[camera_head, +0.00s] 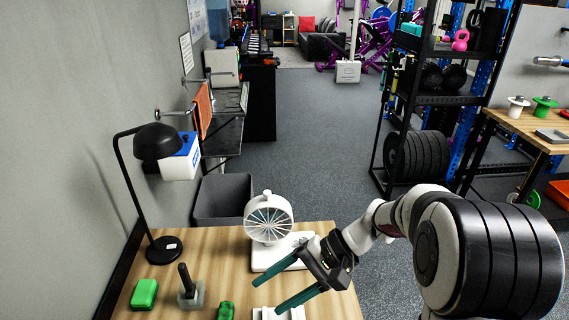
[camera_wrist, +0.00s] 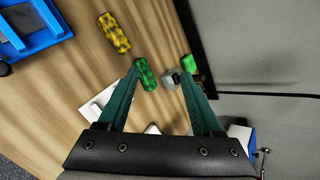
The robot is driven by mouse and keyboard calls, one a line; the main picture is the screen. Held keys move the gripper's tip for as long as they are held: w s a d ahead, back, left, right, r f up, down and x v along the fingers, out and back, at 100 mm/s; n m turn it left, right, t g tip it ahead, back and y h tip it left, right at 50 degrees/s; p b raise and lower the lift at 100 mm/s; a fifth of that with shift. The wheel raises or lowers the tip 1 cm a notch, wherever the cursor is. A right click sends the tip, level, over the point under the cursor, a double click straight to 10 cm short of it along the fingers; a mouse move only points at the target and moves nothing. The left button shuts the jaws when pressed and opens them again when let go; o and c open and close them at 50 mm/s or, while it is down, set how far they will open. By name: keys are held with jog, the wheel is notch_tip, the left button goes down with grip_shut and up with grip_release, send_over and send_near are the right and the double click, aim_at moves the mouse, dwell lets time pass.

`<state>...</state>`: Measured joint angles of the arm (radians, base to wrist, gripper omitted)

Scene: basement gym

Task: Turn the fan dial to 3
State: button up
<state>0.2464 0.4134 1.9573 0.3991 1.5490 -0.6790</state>
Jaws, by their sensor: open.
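A white desk fan (camera_head: 268,217) with a round caged head stands on a white base (camera_head: 268,258) at the back of the wooden table. I cannot make out its dial or any numbers. My gripper (camera_head: 264,292) comes in from the right with its teal fingers apart and nothing between them, in front of the base. The upper finger overlaps the base's front in the head view; I cannot tell whether they touch. In the wrist view the gripper (camera_wrist: 161,73) is also open, above the table. The fan is not recognisable in that view.
A black lamp (camera_head: 158,142) stands at the table's left. A green block (camera_head: 144,294), a grey block with a dark upright handle (camera_head: 190,294) and another green object (camera_head: 226,311) lie nearby. The wrist view shows a yellow object (camera_wrist: 113,32) and a blue tray (camera_wrist: 40,42).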

jog(key=w+f+m+t+y, duration=0.3)
jog(key=w+m+y, duration=0.15)
jog(key=m, duration=0.25)
jog(key=m+t+h, duration=0.8)
jog(key=m+t, duration=0.7)
jog(key=m, duration=0.4)
send_near(304, 240)
jog(key=x, duration=0.9)
jog(key=shift+w+a, duration=0.25)
jog(key=shift+w, duration=0.2)
grip_shut()
